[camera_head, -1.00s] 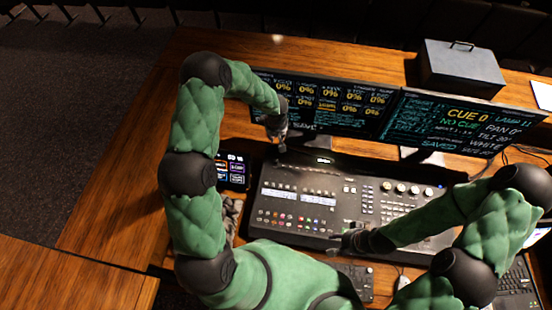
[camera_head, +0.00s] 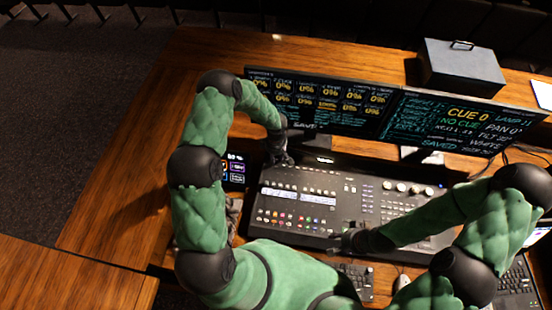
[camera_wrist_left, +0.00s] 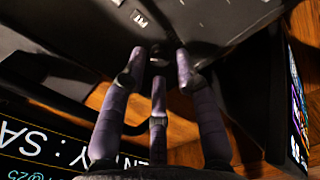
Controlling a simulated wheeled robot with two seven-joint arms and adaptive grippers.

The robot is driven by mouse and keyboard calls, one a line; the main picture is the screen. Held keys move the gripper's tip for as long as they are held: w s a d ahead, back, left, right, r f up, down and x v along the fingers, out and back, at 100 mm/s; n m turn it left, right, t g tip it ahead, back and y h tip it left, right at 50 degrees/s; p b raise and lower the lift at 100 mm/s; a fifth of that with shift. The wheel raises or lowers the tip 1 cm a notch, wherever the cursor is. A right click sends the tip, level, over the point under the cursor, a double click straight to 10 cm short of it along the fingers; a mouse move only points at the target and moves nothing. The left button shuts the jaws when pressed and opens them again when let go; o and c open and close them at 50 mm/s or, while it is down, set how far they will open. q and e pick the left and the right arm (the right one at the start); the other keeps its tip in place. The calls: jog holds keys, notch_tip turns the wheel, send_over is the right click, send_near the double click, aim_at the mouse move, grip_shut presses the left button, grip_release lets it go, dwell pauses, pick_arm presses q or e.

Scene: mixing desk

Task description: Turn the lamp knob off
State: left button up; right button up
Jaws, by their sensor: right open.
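The lamp knob (camera_wrist_left: 159,55) is a small dark round knob at the corner of the mixing desk in the left wrist view. My left gripper (camera_wrist_left: 160,62) has its three fingers spread around the knob, tips near the panel. I cannot tell whether they touch it. In the head view my left gripper (camera_head: 282,160) is over the far left corner of the mixing desk (camera_head: 340,185) and hides the knob. My right gripper (camera_head: 345,241) is open and empty, low over the desk's near edge.
Two monitors (camera_head: 318,100) stand close behind the desk. A small screen (camera_head: 235,170) lies left of it. A grey box (camera_head: 462,68) is at the back right. A keyboard (camera_head: 356,278) and a laptop (camera_head: 518,278) are in front. The left tabletop is clear.

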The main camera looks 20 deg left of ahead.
pick_arm(q)
jog(key=shift+f, duration=0.95)
grip_shut()
jog(key=shift+r+n+p, duration=0.1)
jog(key=shift+n+p, duration=0.3)
jog(key=shift+n, duration=1.1)
grip_release()
